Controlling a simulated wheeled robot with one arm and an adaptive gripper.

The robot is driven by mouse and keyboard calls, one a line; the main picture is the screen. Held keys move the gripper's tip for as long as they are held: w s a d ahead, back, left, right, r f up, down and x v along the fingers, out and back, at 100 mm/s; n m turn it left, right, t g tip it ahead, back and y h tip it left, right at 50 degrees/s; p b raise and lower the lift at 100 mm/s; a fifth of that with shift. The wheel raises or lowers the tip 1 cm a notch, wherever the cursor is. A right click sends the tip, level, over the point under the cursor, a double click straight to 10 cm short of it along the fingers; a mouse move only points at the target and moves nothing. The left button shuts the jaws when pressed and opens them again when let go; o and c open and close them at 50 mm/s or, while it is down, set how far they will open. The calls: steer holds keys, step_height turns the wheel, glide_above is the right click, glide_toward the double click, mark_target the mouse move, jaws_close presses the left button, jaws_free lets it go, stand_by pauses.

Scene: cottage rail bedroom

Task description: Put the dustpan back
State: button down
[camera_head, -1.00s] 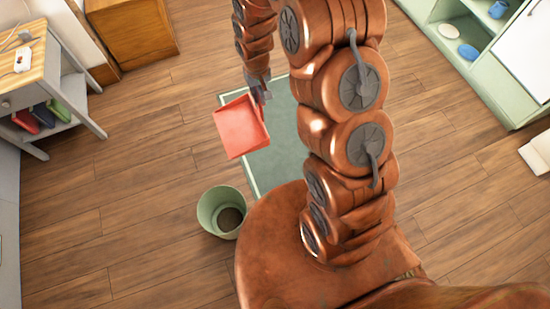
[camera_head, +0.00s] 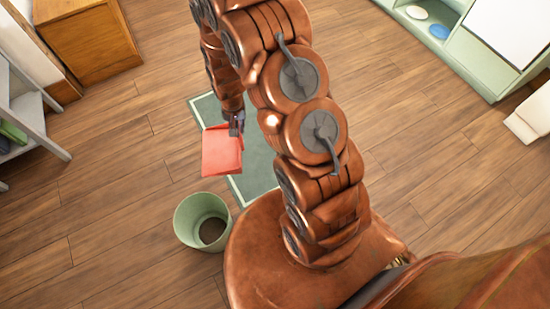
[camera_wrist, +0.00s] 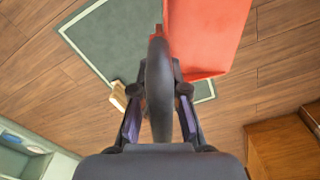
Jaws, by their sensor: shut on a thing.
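The red dustpan (camera_head: 221,152) hangs from my gripper (camera_head: 237,121) in the head view, above the edge of the green mat (camera_head: 258,165). My gripper is shut on the dustpan, near its upper right corner in that view. In the wrist view the red pan (camera_wrist: 208,35) fills the upper right, and a dark handle-like part runs down between the fingers of my gripper (camera_wrist: 160,95). The exact grip point is partly hidden.
A green bin (camera_head: 202,222) with dark contents stands on the wooden floor, close to my base. A wooden cabinet (camera_head: 88,40) and a grey shelf unit (camera_head: 30,110) stand at the left. A pale green shelf (camera_head: 440,45) is at the upper right. Open floor lies between.

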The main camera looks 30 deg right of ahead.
steer(key=s+d+f+m+b, duration=0.3)
steer(key=f+b, duration=0.3)
steer(key=f, duration=0.4)
steer(key=s+d+f+m+b, duration=0.25)
steer(key=f+b, duration=0.35)
steer(key=f, duration=0.3)
steer(key=s+d+f+m+b, duration=0.25)
steer(key=f+b, duration=0.35)
steer(key=f, duration=0.4)
steer(key=w+d+f+b, duration=0.2)
steer(key=w+d+f, duration=0.1)
steer(key=d, duration=0.4)
steer(key=w+d+f+b, duration=0.3)
steer(key=w+d, duration=0.1)
steer(key=d, duration=0.3)
steer(key=shift+w+d+m+b, duration=0.2)
steer(key=shift+m+b, duration=0.15)
steer(key=shift+m, duration=0.05)
steer(key=c, duration=1.2)
jaws_free()
steer(key=shift+f, duration=0.1)
